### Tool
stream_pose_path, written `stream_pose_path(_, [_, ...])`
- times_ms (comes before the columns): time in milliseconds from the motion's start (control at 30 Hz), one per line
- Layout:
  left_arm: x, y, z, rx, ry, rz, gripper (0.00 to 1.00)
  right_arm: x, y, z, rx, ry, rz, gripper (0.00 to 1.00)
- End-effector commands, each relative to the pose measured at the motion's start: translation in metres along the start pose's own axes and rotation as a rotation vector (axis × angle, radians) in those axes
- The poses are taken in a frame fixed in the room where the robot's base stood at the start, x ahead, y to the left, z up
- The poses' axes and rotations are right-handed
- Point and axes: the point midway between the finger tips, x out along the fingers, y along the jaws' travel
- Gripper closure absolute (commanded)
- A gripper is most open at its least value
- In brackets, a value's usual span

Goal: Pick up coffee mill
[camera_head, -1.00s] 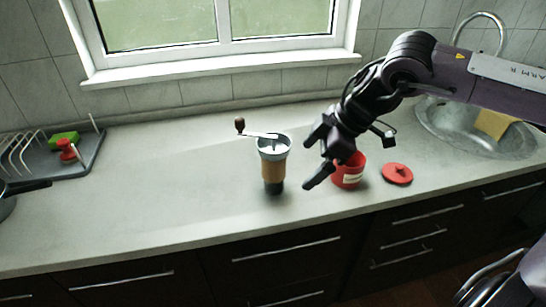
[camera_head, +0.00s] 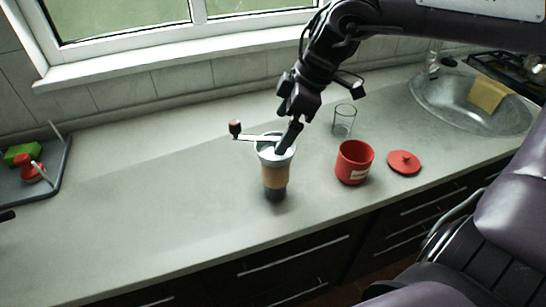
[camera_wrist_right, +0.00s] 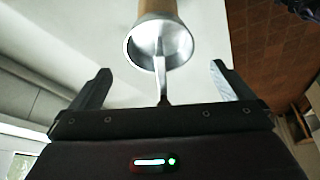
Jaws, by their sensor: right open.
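The coffee mill (camera_head: 274,176) stands upright on the counter, with a silver top, a tan band, a dark base and a crank ending in a brown knob (camera_head: 235,127). My right gripper (camera_head: 290,125) is above and at the mill's top, its fingers partly covering the rim and crank. In the right wrist view the two fingers (camera_wrist_right: 160,88) are open and wide apart. The mill's silver funnel top (camera_wrist_right: 160,42) shows beyond and between them, with the crank arm pointing toward the palm. I cannot tell whether a finger touches it. My left gripper is out of view.
A red enamel pot (camera_head: 354,163) and its red lid (camera_head: 404,162) are right of the mill. A clear glass (camera_head: 344,119) stands behind the pot. The sink (camera_head: 470,108) is at the right; a grey rack tray (camera_head: 52,180) is at the left. The counter left of the mill is clear.

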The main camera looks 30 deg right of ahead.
Motion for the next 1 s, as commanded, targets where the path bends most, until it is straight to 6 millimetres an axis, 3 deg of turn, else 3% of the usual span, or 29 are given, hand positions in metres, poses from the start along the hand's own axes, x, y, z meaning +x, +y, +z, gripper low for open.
stream_pose_path(100, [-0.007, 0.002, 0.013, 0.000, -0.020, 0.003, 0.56, 0.013, -0.001, 0.001, 0.001, -0.003, -0.004, 0.00])
stream_pose_path(267, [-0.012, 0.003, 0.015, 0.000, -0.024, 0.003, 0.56, 0.036, -0.001, 0.002, 0.001, -0.004, -0.004, 0.00])
stream_pose_path(400, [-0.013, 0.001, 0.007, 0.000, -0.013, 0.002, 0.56, 0.048, 0.000, 0.002, 0.000, -0.001, -0.001, 0.00])
stream_pose_path(667, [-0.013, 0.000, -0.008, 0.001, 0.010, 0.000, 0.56, 0.051, 0.000, 0.001, -0.001, 0.001, 0.000, 0.00])
stream_pose_path(1000, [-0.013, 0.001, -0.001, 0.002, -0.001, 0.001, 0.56, 0.050, 0.000, 0.002, -0.001, 0.001, 0.000, 0.43])
